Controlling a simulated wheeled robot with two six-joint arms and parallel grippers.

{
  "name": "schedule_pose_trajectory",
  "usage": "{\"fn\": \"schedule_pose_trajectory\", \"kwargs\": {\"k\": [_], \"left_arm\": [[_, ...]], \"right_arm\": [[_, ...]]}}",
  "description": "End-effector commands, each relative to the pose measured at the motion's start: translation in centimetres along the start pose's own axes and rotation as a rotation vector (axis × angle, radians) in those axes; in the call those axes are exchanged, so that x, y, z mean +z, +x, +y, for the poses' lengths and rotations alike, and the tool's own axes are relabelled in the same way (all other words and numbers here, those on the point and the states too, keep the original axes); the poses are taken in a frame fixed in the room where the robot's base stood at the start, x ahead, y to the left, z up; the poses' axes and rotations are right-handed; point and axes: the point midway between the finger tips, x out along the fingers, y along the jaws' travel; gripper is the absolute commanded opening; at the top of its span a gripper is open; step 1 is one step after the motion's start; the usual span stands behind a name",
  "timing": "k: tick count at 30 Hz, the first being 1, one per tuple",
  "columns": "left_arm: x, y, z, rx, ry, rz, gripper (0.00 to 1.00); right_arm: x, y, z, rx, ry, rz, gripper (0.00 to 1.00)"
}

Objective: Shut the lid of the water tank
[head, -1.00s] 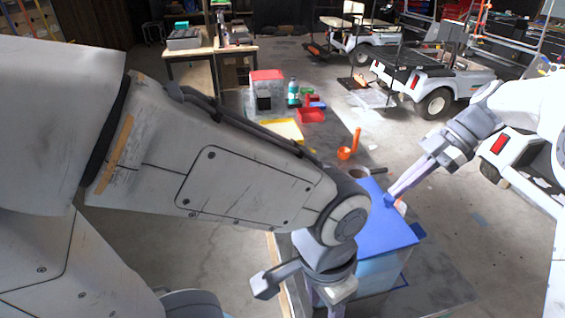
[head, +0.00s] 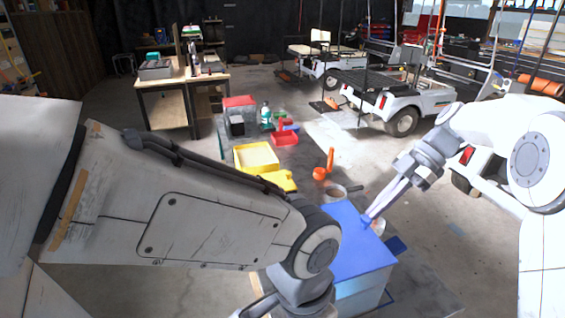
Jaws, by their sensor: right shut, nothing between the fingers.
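The water tank (head: 362,301) is a pale blue box at the lower middle, with a blue lid (head: 352,245) lying about level over its top. A small gap under the lid cannot be ruled out. My right gripper (head: 367,221) is shut and empty, its tips at the lid's upper right edge, seemingly touching it. My left arm crosses the foreground, and its wrist hides the tank's near left part. My left gripper is mostly cut off by the bottom edge, with its fingers out of sight.
Beyond the tank are a pot (head: 334,193), an orange scoop (head: 320,173), a yellow tray (head: 256,158), a red bin (head: 285,139) and a bottle (head: 265,115). White carts (head: 385,97) stand behind; a workbench (head: 180,78) is at back left. Floor right of the tank is mostly clear.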

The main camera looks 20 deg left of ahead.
Motion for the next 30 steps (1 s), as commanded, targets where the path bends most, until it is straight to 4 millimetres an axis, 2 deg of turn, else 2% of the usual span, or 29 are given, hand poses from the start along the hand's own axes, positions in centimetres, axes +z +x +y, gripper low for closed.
{"fn": "schedule_pose_trajectory", "kwargs": {"k": [1, 8, 11, 16, 17, 19, 24, 30], "left_arm": [[0.0, 0.2, 0.0, 0.0, 0.0, 0.0, 0.5], [0.0, -0.2, 0.0, 0.0, 0.0, 0.0, 0.5], [-0.1, -1.3, 0.1, 0.0, 0.0, 0.0, 0.5], [-0.2, -4.1, 0.3, 0.0, -0.001, 0.0, 0.5], [-0.2, -2.9, 0.2, 0.0, -0.001, 0.001, 0.5], [-0.1, -2.3, 0.2, 0.0, -0.001, 0.0, 0.5], [-0.1, -2.0, 0.1, 0.0, -0.001, -0.001, 0.5], [-0.1, -2.2, 0.2, 0.0, 0.0, 0.0, 0.5]], "right_arm": [[1.1, 1.0, -0.3, -0.018, 0.016, -0.009, 0.0], [0.7, 0.5, -0.2, -0.017, 0.015, -0.008, 0.0], [-0.3, -0.5, -0.1, -0.014, 0.011, -0.008, 0.0], [-3.5, -3.6, 0.2, -0.004, -0.004, -0.003, 0.0], [-2.1, -3.4, 0.2, -0.002, 0.0, -0.003, 0.0], [-0.9, -4.6, 0.2, -0.001, -0.001, -0.004, 0.0], [0.8, -7.4, 0.3, -0.002, -0.003, -0.003, 0.0], [2.2, -9.7, 0.3, -0.002, -0.004, -0.002, 0.0]]}}
